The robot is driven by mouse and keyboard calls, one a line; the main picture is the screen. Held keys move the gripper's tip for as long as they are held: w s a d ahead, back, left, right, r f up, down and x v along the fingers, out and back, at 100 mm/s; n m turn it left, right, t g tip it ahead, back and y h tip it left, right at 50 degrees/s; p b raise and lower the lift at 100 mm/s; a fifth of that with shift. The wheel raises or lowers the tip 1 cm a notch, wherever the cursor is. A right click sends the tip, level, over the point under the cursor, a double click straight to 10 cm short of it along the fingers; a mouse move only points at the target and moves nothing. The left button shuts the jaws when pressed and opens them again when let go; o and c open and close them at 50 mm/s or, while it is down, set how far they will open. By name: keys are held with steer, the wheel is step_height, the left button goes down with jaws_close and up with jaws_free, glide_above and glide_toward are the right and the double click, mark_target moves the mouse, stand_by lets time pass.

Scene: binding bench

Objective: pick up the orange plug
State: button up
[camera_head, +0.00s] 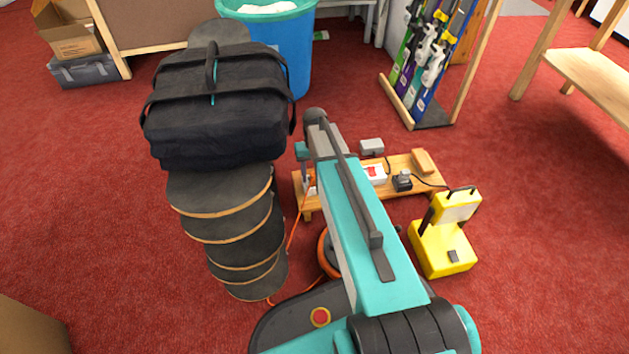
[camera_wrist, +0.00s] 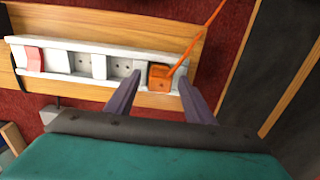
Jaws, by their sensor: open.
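The orange plug (camera_wrist: 159,77) sits at the right end of a white power strip (camera_wrist: 100,48) in the wrist view, with an orange cord rising from it to the upper right. My gripper (camera_wrist: 158,82) is open, with one finger on either side of the plug in the picture. I see no grip on the plug; exact depth is hard to tell. In the head view my arm hides the plug and part of the strip (camera_head: 374,172). The orange cord (camera_head: 297,225) runs down to the floor there.
The strip lies on a low wooden bench (camera_head: 428,178) with a black plug (camera_head: 402,181). A yellow work lamp (camera_head: 443,245) stands at right. A stack of dark round-ended boards (camera_head: 235,225) under a black bag (camera_head: 215,115) stands close at left. Open red carpet lies further right.

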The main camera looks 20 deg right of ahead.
steer(key=c, duration=1)
steer(key=shift+o, duration=0.2)
steer(key=shift+r, duration=0.1)
step_height(320, 180, up, 10)
steer(key=p, duration=0.5)
steer(key=shift+o, duration=1)
steer(key=c, duration=0.3)
